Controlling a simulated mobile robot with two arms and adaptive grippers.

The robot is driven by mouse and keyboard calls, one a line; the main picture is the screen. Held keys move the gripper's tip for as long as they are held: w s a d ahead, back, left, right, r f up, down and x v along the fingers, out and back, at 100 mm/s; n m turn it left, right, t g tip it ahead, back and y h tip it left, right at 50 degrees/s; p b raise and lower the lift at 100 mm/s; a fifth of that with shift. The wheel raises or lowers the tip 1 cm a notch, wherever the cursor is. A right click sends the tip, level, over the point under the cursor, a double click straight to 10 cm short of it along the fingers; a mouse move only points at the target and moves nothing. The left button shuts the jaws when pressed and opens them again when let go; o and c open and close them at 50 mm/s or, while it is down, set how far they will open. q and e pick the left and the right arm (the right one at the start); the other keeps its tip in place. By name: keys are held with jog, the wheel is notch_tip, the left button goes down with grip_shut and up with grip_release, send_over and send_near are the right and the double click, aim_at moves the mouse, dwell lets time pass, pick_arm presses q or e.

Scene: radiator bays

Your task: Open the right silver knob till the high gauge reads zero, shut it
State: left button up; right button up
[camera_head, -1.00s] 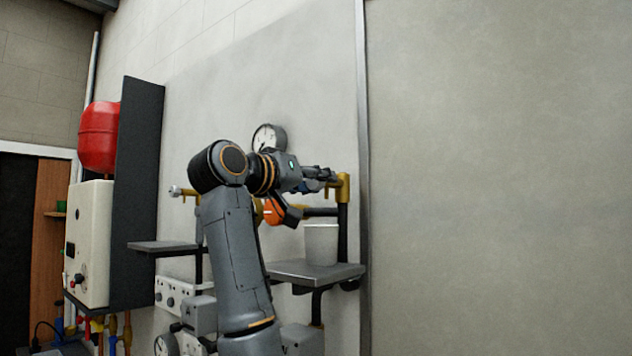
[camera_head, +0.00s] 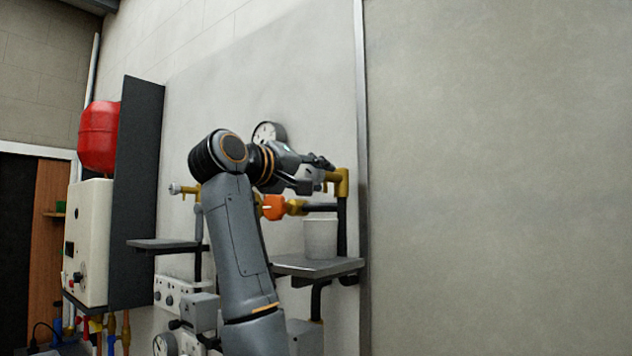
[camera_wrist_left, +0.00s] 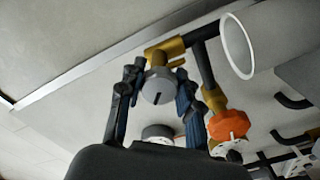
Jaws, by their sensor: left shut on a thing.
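The right silver knob (camera_wrist_left: 159,86) sits on a brass fitting in the left wrist view, between the two fingers of my left gripper (camera_wrist_left: 160,80). The gripper is shut on the knob. In the head view my left gripper (camera_head: 318,174) is at the brass elbow (camera_head: 342,183) on the right, and mostly hides the knob. The high gauge (camera_head: 268,132), round with a white face, is on the wall behind my wrist, partly covered; its reading is too small to tell. Another silver knob (camera_head: 174,189) is on the left brass fitting. My right gripper is not in view.
A white cup (camera_head: 320,240) stands on the grey shelf (camera_head: 345,267) below the right fitting. An orange handle (camera_head: 273,207) is close under my wrist. A lower gauge (camera_head: 165,345) and a dark panel with a red tank (camera_head: 98,137) are at left. The right wall is clear.

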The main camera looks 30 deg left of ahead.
pick_arm(q)
jog(key=n+b, duration=0.1)
jog(key=n, duration=0.3)
jog(key=shift+n, duration=0.3)
jog(key=shift+n+b, duration=0.45)
jog(key=shift+n, duration=1.45)
jog(key=o, duration=1.1)
jog(key=shift+o, duration=0.2)
jog(key=shift+s+r, duration=0.1)
jog(key=s+a, duration=0.1)
jog(key=s, duration=1.1)
jog(key=shift+w, duration=0.1)
